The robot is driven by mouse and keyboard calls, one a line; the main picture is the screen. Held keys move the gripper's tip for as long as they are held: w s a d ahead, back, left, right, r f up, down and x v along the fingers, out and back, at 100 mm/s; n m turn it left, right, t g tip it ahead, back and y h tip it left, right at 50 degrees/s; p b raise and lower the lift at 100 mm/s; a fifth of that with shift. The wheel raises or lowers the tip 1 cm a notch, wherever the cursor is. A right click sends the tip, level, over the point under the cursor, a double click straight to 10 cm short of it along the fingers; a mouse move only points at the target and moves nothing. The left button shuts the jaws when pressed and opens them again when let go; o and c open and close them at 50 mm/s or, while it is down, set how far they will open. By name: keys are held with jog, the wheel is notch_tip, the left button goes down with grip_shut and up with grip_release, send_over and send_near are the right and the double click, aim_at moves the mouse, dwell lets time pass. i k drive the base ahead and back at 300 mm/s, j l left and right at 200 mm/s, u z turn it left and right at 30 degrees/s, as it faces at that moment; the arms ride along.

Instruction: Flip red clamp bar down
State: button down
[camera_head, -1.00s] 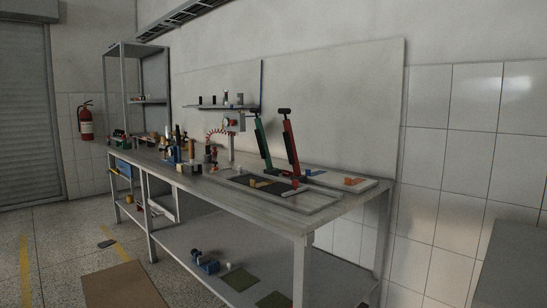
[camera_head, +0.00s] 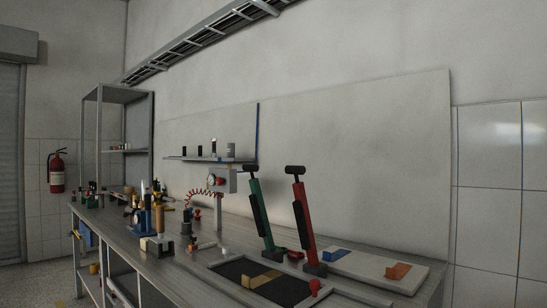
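The red clamp bar (camera_head: 305,222) stands nearly upright on the workbench, leaning a little to the left at its top. It has a black T-shaped handle (camera_head: 295,170) at its upper end and a dark base at its foot. A similar green bar (camera_head: 260,213) with a black handle stands just left of it, also raised. In front of them lies a tray with a black surface (camera_head: 238,268) and a tan block (camera_head: 264,279). A small red knob (camera_head: 315,287) is at the tray's right side. My gripper is not in view.
A pale board with a blue block (camera_head: 337,254) and an orange block (camera_head: 397,271) lies right of the bars. A gauge post with a red coiled hose (camera_head: 203,195) and several small items stand to the left. A shelf (camera_head: 210,159) is on the back panel.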

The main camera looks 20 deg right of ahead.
aim_at(300, 207)
jog(key=i+l+u, duration=0.35)
jog(key=i+l, duration=0.5)
jog(key=l, duration=0.1)
